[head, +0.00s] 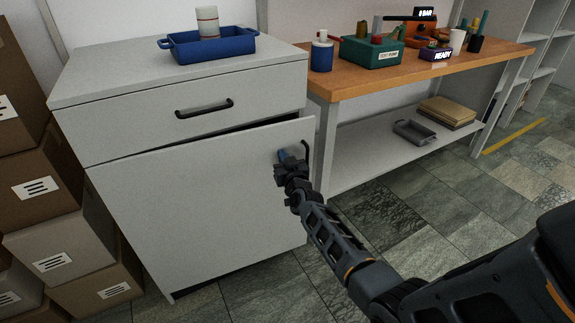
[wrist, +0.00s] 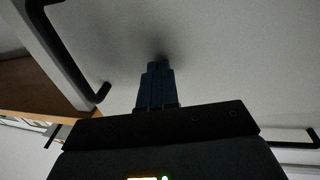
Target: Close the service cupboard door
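The service cupboard door (head: 200,210) is the light grey panel below the drawer. It stands ajar, with a dark gap along its top and its right edge out from the cabinet. Its dark handle (head: 306,150) is near the right edge. My gripper (head: 282,155) is at the door's front face, just left of the handle and not around it. In the wrist view the blue-grey fingers (wrist: 157,75) are together, with nothing seen between them. Their tips point at the door panel (wrist: 220,50) and look close to or touching it; exact contact is unclear.
A closed drawer (head: 190,115) is above the door. A blue tray (head: 210,45) with a pale cup sits on top. Stacked cardboard boxes (head: 40,190) stand left. A wood-topped bench (head: 420,70) with a lower shelf is on the right. Tiled floor in front is open.

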